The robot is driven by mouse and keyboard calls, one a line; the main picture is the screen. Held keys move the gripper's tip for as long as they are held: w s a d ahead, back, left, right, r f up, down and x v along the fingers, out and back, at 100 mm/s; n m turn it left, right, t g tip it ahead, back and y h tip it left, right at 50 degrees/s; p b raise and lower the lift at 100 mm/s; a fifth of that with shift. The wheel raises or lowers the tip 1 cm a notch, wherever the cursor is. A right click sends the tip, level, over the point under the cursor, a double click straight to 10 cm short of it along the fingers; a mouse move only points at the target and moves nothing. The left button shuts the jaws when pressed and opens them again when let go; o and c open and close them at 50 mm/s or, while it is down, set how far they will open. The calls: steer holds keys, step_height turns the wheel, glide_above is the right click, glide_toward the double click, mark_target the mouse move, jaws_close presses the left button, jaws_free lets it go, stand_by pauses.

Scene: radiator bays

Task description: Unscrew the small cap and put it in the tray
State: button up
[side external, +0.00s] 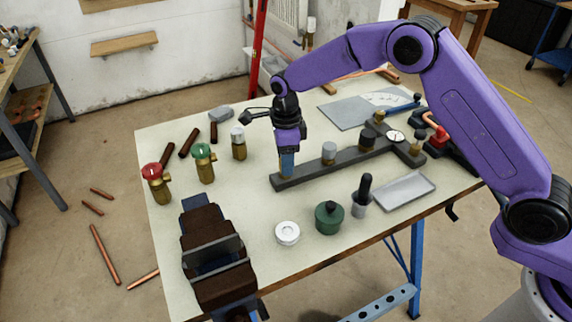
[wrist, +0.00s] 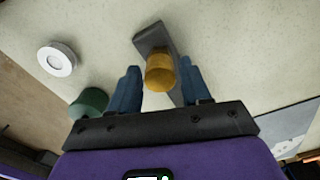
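A dark bar (side external: 312,172) on the bench carries several fittings. At its near left end is a small brass cap (wrist: 160,72), mostly hidden behind my fingers in the side view. My gripper (side external: 287,168) points down over that end. In the wrist view its two blue fingers stand on either side of the brass cap, with a narrow gap showing, so it is open around the cap. A grey cap (side external: 329,151) and a black one (side external: 368,137) stand further along the bar. The shallow grey tray (side external: 404,192) lies empty at the bench's right front.
A green round container (side external: 329,217), a white ring (side external: 287,233) and a black-handled tool (side external: 363,194) stand along the front. A vise (side external: 215,255) is at front left. Valves with red (side external: 157,180) and green (side external: 204,162) tops stand left. A grey sheet (side external: 365,108) lies behind.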

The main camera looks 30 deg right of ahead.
jaws_close()
steer(key=n, duration=2.3)
steer(key=shift+n, duration=0.3)
steer(key=n, duration=0.4)
steer(key=shift+n, duration=0.3)
steer(key=shift+r, duration=2.6)
